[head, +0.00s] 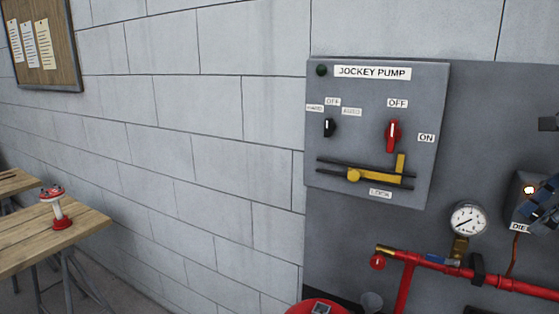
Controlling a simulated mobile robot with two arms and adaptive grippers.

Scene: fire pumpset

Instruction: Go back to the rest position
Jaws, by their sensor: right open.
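My right gripper (541,204) shows only in part at the right edge, dark and bluish, in front of a grey box (522,204) with a lit lamp and a label reading "DIE". Its jaws are open, and I see nothing held in them. My left gripper is not in view. The jockey pump panel (368,170) hangs on the grey board, apart from my gripper. Its red switch handle (393,135) stands upright by the OFF label. Its small black selector (329,127) also stands upright, below another OFF label. A yellow slide bar (375,176) sits above the LOCK label.
A red pipe (455,267) with a pressure gauge (467,218) runs along the lower right, below my gripper. A wooden table (45,238) with a red and white object (57,207) stands at the left. A notice board (62,50) hangs upper left. The block wall between is bare.

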